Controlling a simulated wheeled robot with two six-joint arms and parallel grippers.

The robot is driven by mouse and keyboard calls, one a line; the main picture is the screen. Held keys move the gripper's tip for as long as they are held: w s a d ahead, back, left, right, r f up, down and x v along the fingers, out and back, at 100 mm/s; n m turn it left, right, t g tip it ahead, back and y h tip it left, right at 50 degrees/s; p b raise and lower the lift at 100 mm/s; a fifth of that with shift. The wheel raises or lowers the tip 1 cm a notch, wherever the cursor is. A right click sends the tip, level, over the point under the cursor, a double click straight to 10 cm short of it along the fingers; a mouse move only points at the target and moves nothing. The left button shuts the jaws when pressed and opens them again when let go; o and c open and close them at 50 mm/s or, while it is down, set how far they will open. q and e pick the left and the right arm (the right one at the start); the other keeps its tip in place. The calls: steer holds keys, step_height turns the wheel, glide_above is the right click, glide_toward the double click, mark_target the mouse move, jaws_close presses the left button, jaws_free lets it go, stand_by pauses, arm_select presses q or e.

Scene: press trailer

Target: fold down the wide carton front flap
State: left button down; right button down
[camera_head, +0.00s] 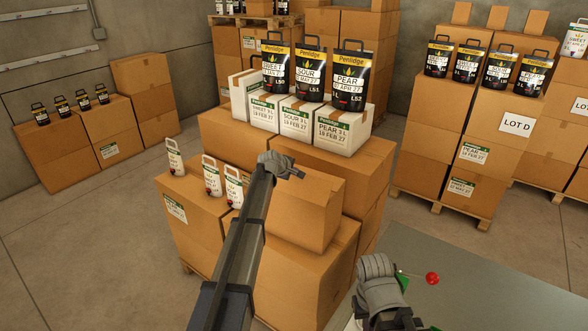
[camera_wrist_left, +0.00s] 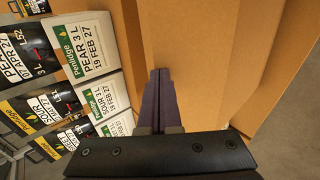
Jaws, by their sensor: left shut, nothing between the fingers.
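A brown carton (camera_head: 305,215) stands in the middle of the stack. I take it for the wide carton, but no label confirms this. My left gripper (camera_head: 299,174) is over its upper part, shut and empty. In the left wrist view the shut fingers (camera_wrist_left: 160,72) lie in front of plain brown cardboard (camera_wrist_left: 205,70). I cannot tell whether they touch it. No raised front flap can be made out clearly; my left arm hides part of the carton. My right gripper (camera_head: 385,300) is low at the bottom right, and its fingers cannot be made out.
White labelled cartons (camera_head: 340,128) with black pouches (camera_head: 350,78) on top stand just behind. White pouches (camera_head: 211,178) stand on a carton at the left. A grey table (camera_head: 480,285) is at the lower right, with a red ball (camera_head: 432,278) near my right gripper.

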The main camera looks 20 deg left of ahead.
arm_select(q)
steer(key=shift+w+d+f+g+b, duration=0.1)
steer(key=shift+w+f+g+b, duration=0.1)
steer(key=shift+w+f+b, duration=0.3)
steer(key=shift+w+d+f+g+b, duration=0.1)
steer(key=shift+w+f+g, duration=0.1)
steer(key=shift+w, duration=0.45)
steer(key=shift+w+d+f, duration=0.1)
steer(key=shift+w+f, duration=0.05)
steer(key=shift+w, duration=0.15)
steer(key=shift+w+d+f+g+y+b, duration=0.15)
steer(key=shift+w+f+g+b, duration=0.2)
steer(key=shift+w+f, duration=0.35)
steer(key=shift+w+d+f+g+y+b, duration=0.2)
steer(key=shift+w+f+g, duration=0.2)
steer(key=shift+f, duration=0.35)
arm_select(e)
steer(key=shift+f, duration=0.7)
arm_select(q)
steer(key=shift+w, duration=0.1)
steer(key=shift+s+a+r, duration=0.1)
steer(key=shift+s+a, duration=0.1)
steer(key=shift+s, duration=0.6)
arm_select(e)
steer(key=shift+r, duration=0.1)
